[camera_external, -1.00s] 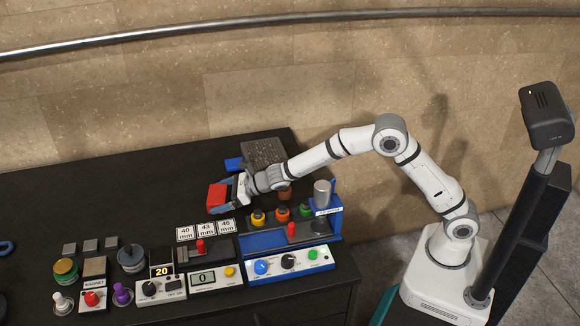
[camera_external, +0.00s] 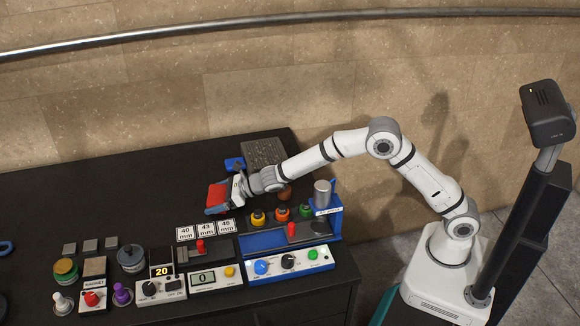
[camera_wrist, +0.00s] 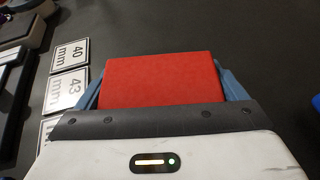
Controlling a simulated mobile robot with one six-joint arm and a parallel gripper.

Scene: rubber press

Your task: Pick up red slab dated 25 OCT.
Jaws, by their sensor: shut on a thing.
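A red slab (camera_external: 217,195) is held between the blue fingers of my gripper (camera_external: 219,199), at the middle of the black table in the external view. In the wrist view the red slab (camera_wrist: 160,80) fills the space between the two fingers (camera_wrist: 162,86), one on its left side and one on its right. My gripper is shut on it. No date is readable on the slab face that shows. I cannot tell whether the slab is clear of the table.
Cards marked 40, 43 and 46 mm (camera_external: 206,230) lie just in front of the gripper. A blue press (camera_external: 330,222) and a control panel (camera_external: 289,265) stand at the right front. A dark textured plate (camera_external: 262,152) lies behind. The table's left rear (camera_external: 90,195) is clear.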

